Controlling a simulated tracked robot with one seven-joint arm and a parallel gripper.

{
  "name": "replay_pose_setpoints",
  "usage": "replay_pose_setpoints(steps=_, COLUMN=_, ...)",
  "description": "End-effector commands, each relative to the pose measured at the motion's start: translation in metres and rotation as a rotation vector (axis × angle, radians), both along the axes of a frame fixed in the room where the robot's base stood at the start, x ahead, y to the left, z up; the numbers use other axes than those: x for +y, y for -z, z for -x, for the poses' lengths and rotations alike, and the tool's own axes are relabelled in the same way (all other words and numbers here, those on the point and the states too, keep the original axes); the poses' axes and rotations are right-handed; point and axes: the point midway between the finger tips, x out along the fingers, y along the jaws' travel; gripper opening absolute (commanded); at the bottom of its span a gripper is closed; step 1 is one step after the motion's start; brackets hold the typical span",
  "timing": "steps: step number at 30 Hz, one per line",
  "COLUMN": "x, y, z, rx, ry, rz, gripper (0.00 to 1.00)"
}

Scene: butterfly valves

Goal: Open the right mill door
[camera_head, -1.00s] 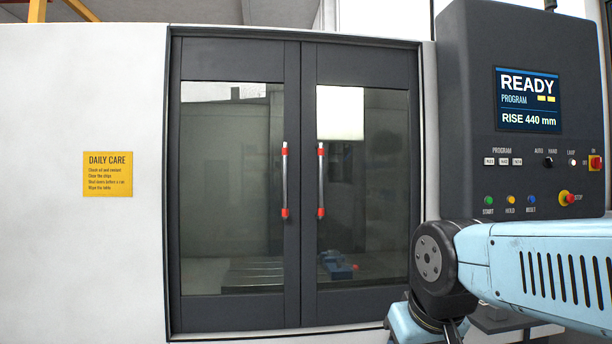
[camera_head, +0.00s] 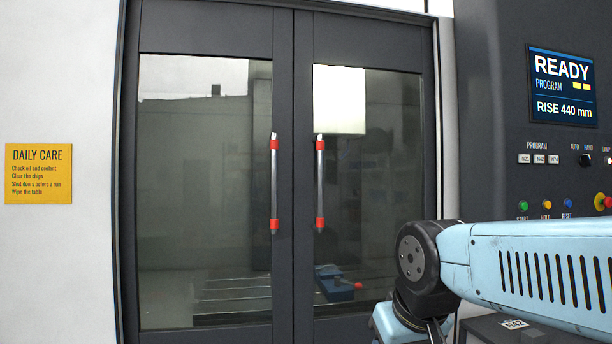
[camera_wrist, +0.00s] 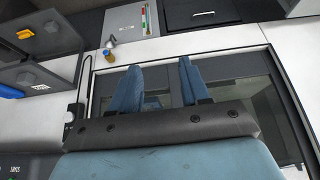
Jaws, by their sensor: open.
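The right mill door (camera_head: 366,200) is a dark framed panel with a large window, shut against the left door (camera_head: 205,200). Its handle (camera_head: 320,182) is an upright silver bar with red ends near the door's inner edge. The left door's matching handle (camera_head: 274,184) stands beside it. My gripper (camera_wrist: 158,82) shows in the wrist view, with two blue fingers apart and nothing between them. A dark door frame and glass lie beyond the fingers there; the handle is not visible in that view. In the head view my arm is at the lower right and the gripper is out of sight.
A control panel (camera_head: 545,130) with a READY screen stands right of the doors, close to my arm. Through the glass show a slotted table (camera_head: 235,290) and a blue vise (camera_head: 334,284). A yellow sign (camera_head: 38,173) is on the white wall at left.

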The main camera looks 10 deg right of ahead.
Motion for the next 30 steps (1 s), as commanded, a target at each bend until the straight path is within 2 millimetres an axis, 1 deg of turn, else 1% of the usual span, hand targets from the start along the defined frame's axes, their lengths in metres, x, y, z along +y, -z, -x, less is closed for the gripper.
replay_pose_setpoints(steps=10, x=0.0, y=-0.001, z=-0.001, rx=-0.002, ry=0.001, rz=0.0, gripper=0.46)
replay_pose_setpoints(steps=12, x=-0.003, y=-0.005, z=-0.006, rx=-0.017, ry=0.011, rz=0.006, gripper=0.46)
replay_pose_setpoints(steps=14, x=-0.009, y=-0.013, z=-0.019, rx=-0.05, ry=0.03, rz=0.019, gripper=0.46)
replay_pose_setpoints(steps=17, x=-0.028, y=-0.038, z=-0.055, rx=-0.155, ry=0.087, rz=0.05, gripper=0.46)
replay_pose_setpoints(steps=18, x=-0.036, y=-0.053, z=-0.076, rx=-0.217, ry=0.11, rz=0.066, gripper=0.46)
replay_pose_setpoints(steps=20, x=-0.049, y=-0.079, z=-0.109, rx=-0.322, ry=0.142, rz=0.084, gripper=0.46)
replay_pose_setpoints(steps=21, x=-0.056, y=-0.098, z=-0.133, rx=-0.397, ry=0.159, rz=0.093, gripper=0.46)
replay_pose_setpoints(steps=23, x=-0.065, y=-0.127, z=-0.167, rx=-0.514, ry=0.17, rz=0.1, gripper=0.46)
replay_pose_setpoints(steps=24, x=-0.069, y=-0.147, z=-0.189, rx=-0.588, ry=0.169, rz=0.099, gripper=0.46)
replay_pose_setpoints(steps=26, x=-0.072, y=-0.174, z=-0.22, rx=-0.693, ry=0.156, rz=0.09, gripper=0.46)
replay_pose_setpoints(steps=27, x=-0.072, y=-0.191, z=-0.24, rx=-0.76, ry=0.138, rz=0.079, gripper=0.46)
replay_pose_setpoints(steps=30, x=-0.066, y=-0.228, z=-0.282, rx=-0.899, ry=0.069, rz=0.041, gripper=0.46)
